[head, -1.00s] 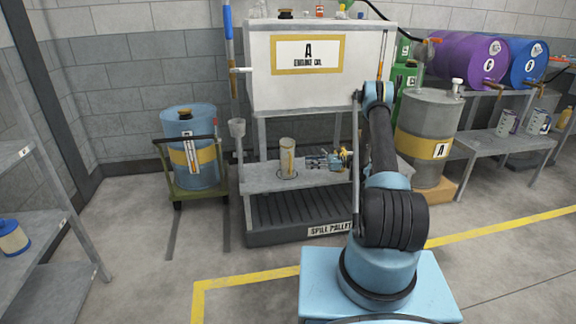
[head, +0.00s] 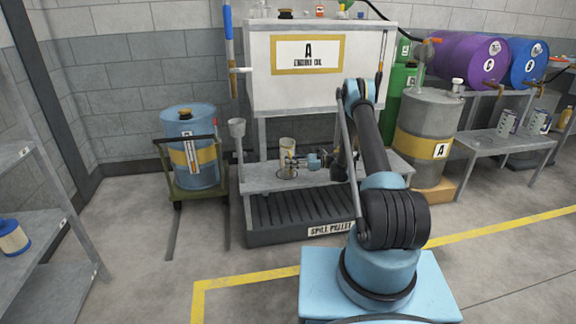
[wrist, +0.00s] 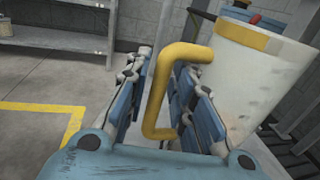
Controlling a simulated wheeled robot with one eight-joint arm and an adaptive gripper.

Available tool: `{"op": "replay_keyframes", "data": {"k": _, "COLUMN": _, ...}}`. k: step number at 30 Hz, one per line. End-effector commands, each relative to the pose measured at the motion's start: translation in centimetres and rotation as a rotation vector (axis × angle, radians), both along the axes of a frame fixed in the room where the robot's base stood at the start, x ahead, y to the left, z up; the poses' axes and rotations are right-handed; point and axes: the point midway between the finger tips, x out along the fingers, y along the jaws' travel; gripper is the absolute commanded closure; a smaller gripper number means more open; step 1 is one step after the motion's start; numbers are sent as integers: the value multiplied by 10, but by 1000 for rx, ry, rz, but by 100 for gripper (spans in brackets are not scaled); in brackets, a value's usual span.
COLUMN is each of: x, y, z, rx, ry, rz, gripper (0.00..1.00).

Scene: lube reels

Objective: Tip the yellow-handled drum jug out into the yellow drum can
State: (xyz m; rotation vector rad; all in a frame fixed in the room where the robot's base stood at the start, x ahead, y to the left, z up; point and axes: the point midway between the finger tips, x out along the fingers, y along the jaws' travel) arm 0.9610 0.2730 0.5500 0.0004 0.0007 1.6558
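The drum jug (head: 287,146) is a pale, translucent container standing upright on the grey shelf below the engine oil tank. In the wrist view the jug (wrist: 255,85) has a yellow rim band and a yellow handle (wrist: 154,95). My gripper (head: 293,162) is at the jug's right side; in the wrist view the gripper (wrist: 165,85) has its fingers apart, one on each side of the handle, with gaps visible. No all-yellow can stands out. A blue drum (head: 178,131) on a cart and a grey drum (head: 417,118) carry yellow bands.
The white engine oil tank (head: 345,82) rises behind the jug. The spill pallet (head: 270,224) lies below the shelf. A grey funnel-like cup (head: 237,128) stands left of the jug. Purple (head: 470,55) and blue (head: 526,60) drums lie on a rack at right. The front floor is clear.

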Motion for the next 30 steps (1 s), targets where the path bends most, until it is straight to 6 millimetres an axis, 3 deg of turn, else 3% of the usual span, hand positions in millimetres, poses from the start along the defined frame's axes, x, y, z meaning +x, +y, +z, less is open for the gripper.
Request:
{"op": "replay_keyframes", "data": {"k": 6, "x": 0, "y": 1, "z": 0, "rx": 0, "ry": 0, "rz": -1, "gripper": 80}}
{"op": "replay_keyframes", "data": {"k": 9, "x": 0, "y": 0, "z": 0, "rx": 0, "ry": 0, "rz": -1, "gripper": 100}}
{"op": "replay_keyframes", "data": {"k": 22, "x": 0, "y": 0, "z": 2, "rx": 1, "ry": 0, "rz": -1, "gripper": 100}}
{"op": "replay_keyframes", "data": {"k": 30, "x": 0, "y": 0, "z": 31, "rx": 1, "ry": 0, "rz": -1, "gripper": 100}}
